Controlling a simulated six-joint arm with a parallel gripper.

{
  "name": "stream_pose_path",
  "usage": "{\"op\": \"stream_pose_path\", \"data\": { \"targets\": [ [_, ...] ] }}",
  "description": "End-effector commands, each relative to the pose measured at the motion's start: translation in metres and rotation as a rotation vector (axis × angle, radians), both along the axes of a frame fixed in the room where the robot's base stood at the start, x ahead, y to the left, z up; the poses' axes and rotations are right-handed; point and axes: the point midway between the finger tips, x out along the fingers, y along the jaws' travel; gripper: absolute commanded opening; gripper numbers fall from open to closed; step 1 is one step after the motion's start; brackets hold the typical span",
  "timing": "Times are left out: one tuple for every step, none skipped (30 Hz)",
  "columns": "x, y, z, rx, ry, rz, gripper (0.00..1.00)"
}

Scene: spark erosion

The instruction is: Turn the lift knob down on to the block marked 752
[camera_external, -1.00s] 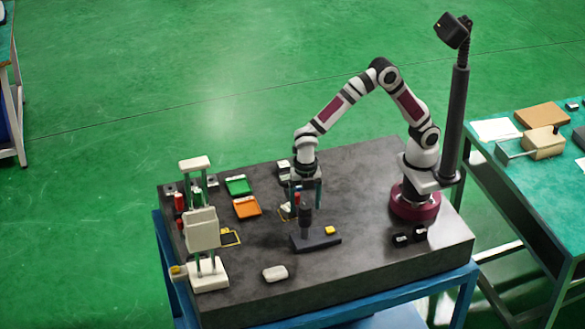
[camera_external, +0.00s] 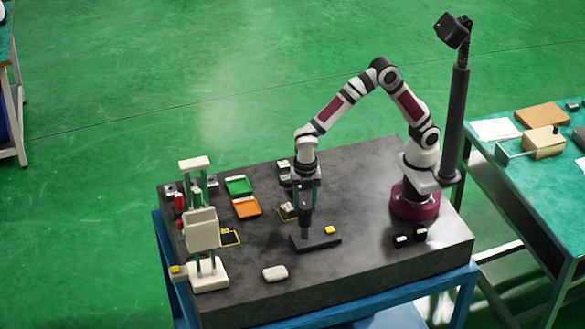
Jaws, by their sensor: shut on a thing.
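My gripper (camera_external: 306,205) points straight down over the middle of the dark slab and is shut on the upper part of a dark upright post (camera_external: 305,227). The post rises from a long dark base (camera_external: 314,243) with a yellow piece (camera_external: 330,230) on its right end. A cream fixture (camera_external: 202,230) with green columns stands at the left, with a yellow-ended part (camera_external: 177,270) by its foot. I cannot tell which part is the lift knob. The marking 752 is not readable on any block; two small dark blocks with pale faces (camera_external: 400,241) (camera_external: 420,233) lie near my base.
A green tray (camera_external: 238,186) and an orange tray (camera_external: 246,207) lie behind the fixture. A small metal block (camera_external: 287,211) sits just left of my gripper. A whitish rounded piece (camera_external: 275,273) lies near the front edge. The slab's front right is clear.

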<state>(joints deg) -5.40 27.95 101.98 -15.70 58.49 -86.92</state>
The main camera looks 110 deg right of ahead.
Motion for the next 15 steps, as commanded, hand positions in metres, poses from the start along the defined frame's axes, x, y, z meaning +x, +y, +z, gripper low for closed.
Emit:
{"op": "stream_pose_path", "data": {
  "targets": [
    [-0.0003,0.0003,0.0002,0.001,0.001,-0.029,0.0],
    [-0.0003,0.0004,0.0001,0.001,0.001,-0.05,0.0],
    [-0.0004,0.0004,0.0001,0.001,0.001,-0.081,0.0],
    [-0.0004,0.0004,0.0001,0.001,0.001,-0.105,0.0],
    [-0.0005,0.0005,0.0001,0.001,0.001,-0.132,0.0],
    [-0.0005,0.0005,0.0001,0.001,0.001,-0.168,0.0],
    [-0.0006,0.0006,0.0001,0.001,0.001,-0.196,0.0],
    [-0.0007,0.0007,0.0001,0.001,0.001,-0.225,0.0],
    [-0.0007,0.0007,0.0001,0.001,0.001,-0.263,0.0],
    [-0.0007,0.0008,0.0001,0.001,0.0,-0.291,0.0],
    [-0.0008,0.0008,0.0001,0.001,0.0,-0.32,0.0],
    [-0.0008,0.0009,0.0001,0.001,0.0,-0.358,0.0],
    [-0.0009,0.0009,0.0001,0.001,0.0,-0.387,0.0],
    [-0.0009,0.001,0.0001,0.001,0.0,-0.416,0.0],
    [-0.001,0.0011,0.0001,0.001,0.0,-0.454,0.0]
  ]
}}
